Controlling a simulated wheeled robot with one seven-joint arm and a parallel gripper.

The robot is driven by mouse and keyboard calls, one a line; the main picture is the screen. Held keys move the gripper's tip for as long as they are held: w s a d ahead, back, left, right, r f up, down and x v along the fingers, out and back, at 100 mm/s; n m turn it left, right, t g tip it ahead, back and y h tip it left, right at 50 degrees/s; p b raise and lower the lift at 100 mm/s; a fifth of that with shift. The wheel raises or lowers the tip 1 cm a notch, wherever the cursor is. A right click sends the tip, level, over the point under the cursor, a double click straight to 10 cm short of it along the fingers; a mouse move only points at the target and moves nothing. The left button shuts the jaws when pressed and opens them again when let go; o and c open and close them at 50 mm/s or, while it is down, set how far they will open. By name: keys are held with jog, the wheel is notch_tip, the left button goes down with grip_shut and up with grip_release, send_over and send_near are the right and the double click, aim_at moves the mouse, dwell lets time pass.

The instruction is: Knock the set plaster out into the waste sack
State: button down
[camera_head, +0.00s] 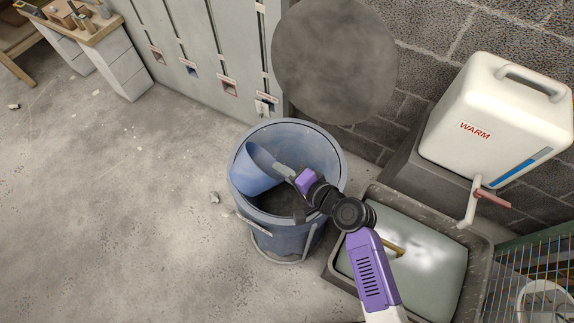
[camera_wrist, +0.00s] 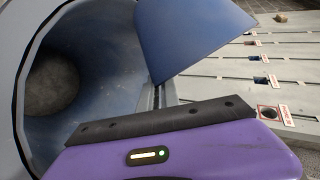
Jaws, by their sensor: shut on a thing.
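A blue bucket-like bin (camera_head: 320,150) with a wire handle stands on the floor at the middle of the head view. Dark grey matter (camera_head: 280,203) lies at its bottom. My gripper (camera_head: 285,173) is over the bin's mouth, shut on a blue curved vessel (camera_head: 252,178). The vessel is tilted inside the left part of the bin's rim. In the wrist view the blue vessel (camera_wrist: 190,38) shows as a smooth curved piece beyond my gripper, with the bin's interior (camera_wrist: 95,85) to the left. Plaster inside the vessel cannot be made out. No sack is clearly recognisable.
A grey tub (camera_head: 345,262) of cloudy water stands right of the bin, under a white container marked WARM (camera_head: 500,120) with a tap. A wire rack (camera_head: 535,265) is at far right. Grey lockers (camera_head: 190,45) and a grey disc (camera_head: 335,60) are behind. The left floor is mostly clear.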

jog(key=shift+w+f+m+y+b, duration=0.1)
jog(key=shift+f+m+y+b, duration=0.35)
jog(key=shift+b, duration=0.4)
jog(key=shift+d+m+y+b, duration=0.15)
jog(key=shift+m+y+b, duration=0.1)
jog(key=shift+m+b, duration=0.2)
dwell(0.6)
jog(key=shift+w+d+m+g+y+b, duration=0.3)
jog(key=shift+w+d+m+y+b, duration=0.25)
jog(key=shift+d, duration=0.2)
dwell(0.4)
jog(key=shift+r+m+y+p, duration=0.3)
jog(key=shift+r+m+y, duration=0.2)
jog(key=shift+r, duration=0.3)
dwell(0.3)
jog(key=shift+d+f+m+y+b, duration=0.1)
jog(key=shift+d+m+y+b, duration=0.1)
jog(key=shift+m+y+b, duration=0.85)
dwell(1.2)
jog(key=shift+w+d+r+m+p, duration=0.1)
jog(key=shift+r+m+p, duration=0.35)
jog(key=shift+r+m, duration=0.15)
